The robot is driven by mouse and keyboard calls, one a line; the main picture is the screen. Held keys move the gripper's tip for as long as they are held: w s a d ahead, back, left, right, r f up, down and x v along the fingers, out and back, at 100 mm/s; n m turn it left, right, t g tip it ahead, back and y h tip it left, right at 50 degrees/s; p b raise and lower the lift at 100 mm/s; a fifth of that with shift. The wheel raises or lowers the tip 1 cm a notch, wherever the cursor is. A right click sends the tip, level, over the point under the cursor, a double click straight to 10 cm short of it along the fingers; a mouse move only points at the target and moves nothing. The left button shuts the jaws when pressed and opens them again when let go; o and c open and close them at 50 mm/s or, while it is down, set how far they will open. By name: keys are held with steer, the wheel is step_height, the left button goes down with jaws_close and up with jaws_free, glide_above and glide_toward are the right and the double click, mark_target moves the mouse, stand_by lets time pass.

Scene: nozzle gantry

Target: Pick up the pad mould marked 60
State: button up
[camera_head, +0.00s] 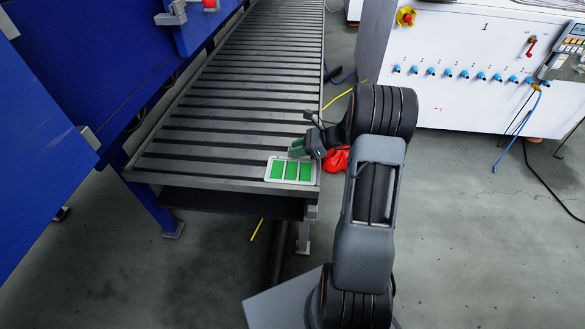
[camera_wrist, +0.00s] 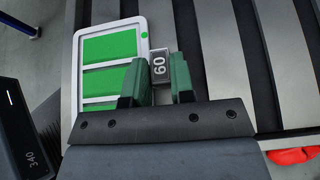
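In the head view my gripper (camera_head: 298,149) is low over the front right corner of the slatted conveyor, behind the tray; the mould cannot be made out there. I cannot tell whether the mould rests on the slats or is clear of them.
A red object (camera_head: 336,160) is right of the conveyor (camera_head: 240,100). Blue machinery (camera_head: 100,60) stands left.

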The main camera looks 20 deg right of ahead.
jaws_close()
steer(key=shift+r, duration=0.1)
